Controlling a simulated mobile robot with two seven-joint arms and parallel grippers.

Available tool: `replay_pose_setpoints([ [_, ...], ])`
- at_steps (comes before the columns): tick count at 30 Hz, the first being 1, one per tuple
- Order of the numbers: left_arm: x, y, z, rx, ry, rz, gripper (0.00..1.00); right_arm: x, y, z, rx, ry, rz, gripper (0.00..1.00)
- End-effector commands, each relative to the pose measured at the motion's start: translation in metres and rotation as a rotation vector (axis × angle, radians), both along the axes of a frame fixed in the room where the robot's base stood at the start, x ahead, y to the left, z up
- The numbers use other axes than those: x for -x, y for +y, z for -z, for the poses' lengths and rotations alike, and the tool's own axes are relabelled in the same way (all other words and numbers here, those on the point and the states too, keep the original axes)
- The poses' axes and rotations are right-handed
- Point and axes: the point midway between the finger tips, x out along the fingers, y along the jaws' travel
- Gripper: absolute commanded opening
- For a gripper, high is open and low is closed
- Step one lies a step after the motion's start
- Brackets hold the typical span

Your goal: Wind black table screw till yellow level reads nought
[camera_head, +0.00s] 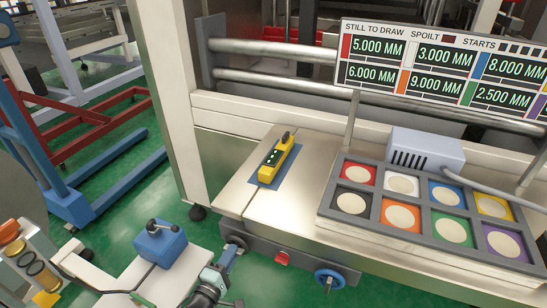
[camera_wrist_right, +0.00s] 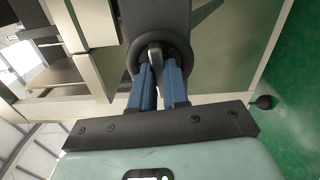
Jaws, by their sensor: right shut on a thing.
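The yellow level (camera_head: 267,173) lies on a blue pad on the pale table. Its dark face has small light marks, too small to read. The black table screw (camera_head: 239,241) is a dark round wheel at the table's front edge. In the right wrist view it is a dark ring (camera_wrist_right: 134,66) with a grey pin at its middle. My right gripper (camera_head: 232,252), with blue fingers, is shut at this screw; the fingers (camera_wrist_right: 158,68) close about the grey pin and partly hide it. My left gripper is not in view.
A blue handwheel (camera_head: 329,279) and a red knob (camera_head: 282,258) sit on the same front edge. A grey tray (camera_head: 335,209) of coloured squares fills the table's right. A readout board (camera_head: 450,62) stands behind. A blue block (camera_head: 160,246) with a black lever is at lower left.

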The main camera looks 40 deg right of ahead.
Motion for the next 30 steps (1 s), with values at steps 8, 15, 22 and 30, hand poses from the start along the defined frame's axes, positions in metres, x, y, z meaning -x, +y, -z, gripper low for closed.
replay_pose_setpoints([
  [8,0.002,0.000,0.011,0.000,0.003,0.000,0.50,0.000,0.001,0.002,-0.029,-0.065,-0.001,0.00],
  [15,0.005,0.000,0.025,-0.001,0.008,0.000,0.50,0.000,0.001,0.003,-0.077,-0.178,-0.001,0.00],
  [22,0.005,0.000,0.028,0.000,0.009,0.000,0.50,0.000,0.001,0.001,-0.097,-0.225,-0.001,0.00],
  [30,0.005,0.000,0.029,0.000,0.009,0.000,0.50,0.000,0.001,0.001,-0.098,-0.229,-0.001,0.00],
])
